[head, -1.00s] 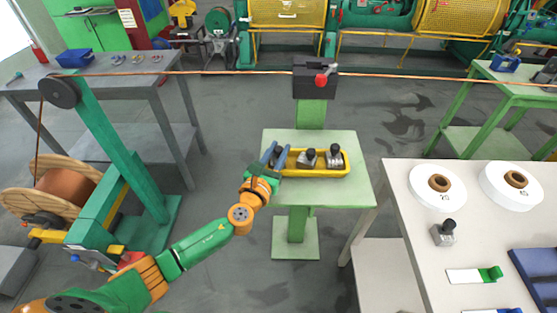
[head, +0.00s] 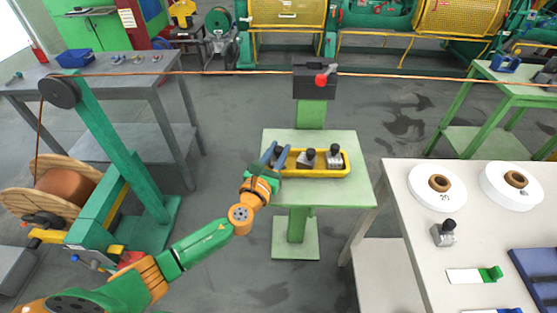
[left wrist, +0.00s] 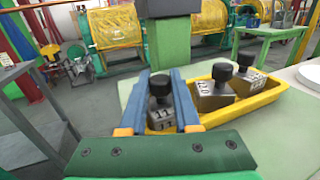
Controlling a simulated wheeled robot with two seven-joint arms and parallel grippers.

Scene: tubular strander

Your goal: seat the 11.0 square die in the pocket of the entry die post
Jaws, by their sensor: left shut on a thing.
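The square die marked 11 (left wrist: 161,117) has a black knob on top and stands in the left end of the yellow tray (head: 320,174). My left gripper (head: 276,154) is shut on this die, with its blue fingers on either side of it, as the left wrist view (left wrist: 160,90) shows. In the head view the fingers partly cover the die. The entry die post (head: 311,114) is green and stands behind the tray, with a dark block (head: 313,86) and a red-knobbed lever (head: 322,79) on top. I cannot make out its pocket. My right gripper is not in view.
Two more knobbed dies (head: 307,158) (head: 334,157) sit in the tray on the green table (head: 351,193). A copper wire (head: 220,73) runs across at block height. Another die (head: 444,233) and white reels (head: 438,187) stand on the right table. The front of the green table is clear.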

